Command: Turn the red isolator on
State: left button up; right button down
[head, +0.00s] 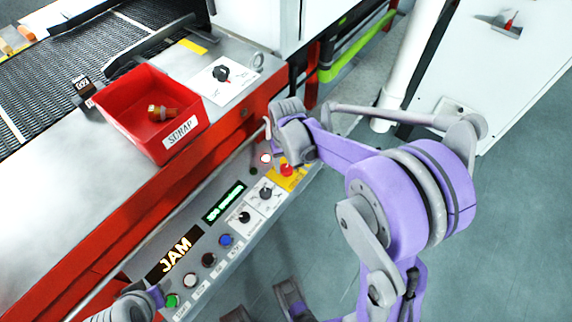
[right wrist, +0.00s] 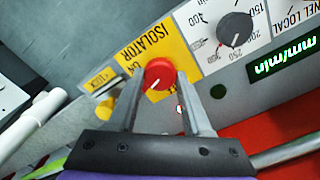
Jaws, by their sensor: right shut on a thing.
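The red isolator (head: 287,170) is a round knob on a yellow plate at the far end of the control panel. In the right wrist view the red isolator (right wrist: 159,73) has a white pointer mark aimed down and left, with the ON label at its upper left; the label on its other side is partly hidden. My right gripper (right wrist: 158,80) is shut on the knob, one finger at each side. In the head view my right gripper (head: 287,150) reaches down over it. A grey and purple part of my left arm (head: 130,306) shows at the bottom left, its fingers unclear.
A yellow lock tab (right wrist: 106,108) sits beside the isolator plate. The panel holds other dials, several buttons and a lit JAM display (head: 174,257). A red scrap bin (head: 130,110) stands on the ledge by the mesh belt (head: 70,65). Floor is clear at the right.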

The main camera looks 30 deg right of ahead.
aim_at(287, 168)
pick_arm(q)
jog(key=shift+f, duration=0.15)
pick_arm(e)
jog(key=shift+m, duration=1.7)
jog(key=shift+c, duration=1.7)
grip_release()
jog(key=shift+r, duration=0.1)
pick_arm(q)
jog(key=shift+r+p, duration=0.8)
jog(key=shift+r, duration=0.15)
pick_arm(e)
notch_tip(287, 168, up, 11)
jog(key=shift+s, duration=0.1)
